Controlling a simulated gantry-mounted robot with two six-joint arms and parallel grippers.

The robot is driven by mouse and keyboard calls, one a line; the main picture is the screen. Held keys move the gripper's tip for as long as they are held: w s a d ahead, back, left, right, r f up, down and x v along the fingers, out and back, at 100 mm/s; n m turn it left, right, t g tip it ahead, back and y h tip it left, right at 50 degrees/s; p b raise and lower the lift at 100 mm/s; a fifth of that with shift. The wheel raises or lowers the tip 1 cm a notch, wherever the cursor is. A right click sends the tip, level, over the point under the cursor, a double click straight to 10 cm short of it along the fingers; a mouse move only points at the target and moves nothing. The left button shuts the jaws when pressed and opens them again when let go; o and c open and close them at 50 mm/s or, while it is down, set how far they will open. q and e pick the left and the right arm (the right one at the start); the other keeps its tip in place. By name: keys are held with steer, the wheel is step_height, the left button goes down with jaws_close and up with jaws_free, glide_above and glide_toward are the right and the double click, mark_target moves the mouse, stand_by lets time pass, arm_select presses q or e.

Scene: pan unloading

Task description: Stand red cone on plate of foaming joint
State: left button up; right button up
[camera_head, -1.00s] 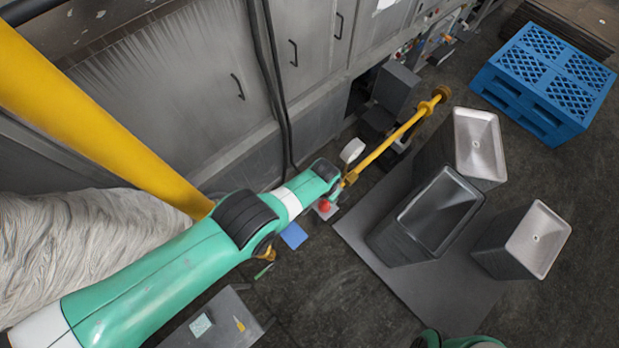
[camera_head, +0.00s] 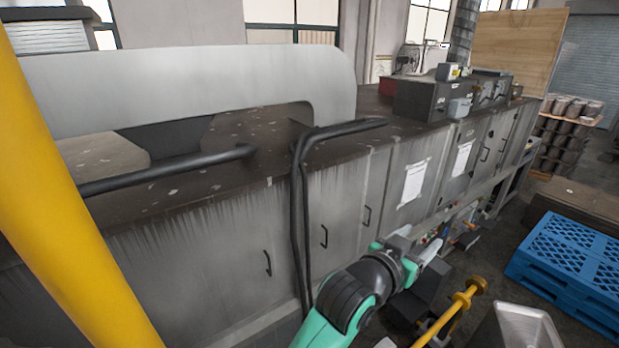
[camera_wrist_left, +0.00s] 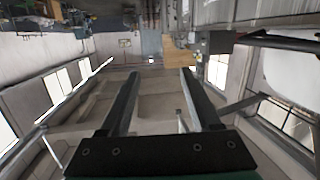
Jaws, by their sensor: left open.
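I cannot make out the red cone or the plate of the foaming joint in either view now. My right gripper is not in view.
A long grey machine (camera_head: 390,170) with cabinet doors fills the middle. A yellow bar (camera_head: 452,310) stands close right of my left arm. A metal pan (camera_head: 520,328) shows at the bottom edge. A blue pallet (camera_head: 570,262) lies at the right.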

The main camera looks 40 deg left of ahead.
arm_select(q)
steer(key=s+a+r+t, duration=0.1)
steer(key=s+r+t, duration=0.3)
steer(key=r, duration=0.7)
steer(key=s+a+r+t, duration=0.1)
steer(key=s+r+t, duration=0.2)
steer(key=s+r, duration=0.6)
steer(key=s+a+r+t, duration=0.2)
steer(key=s+r+t, duration=0.2)
steer(key=s+r, duration=0.5)
steer(key=s, duration=0.5)
steer(key=shift+a, duration=0.2)
steer(key=shift+r, duration=0.1)
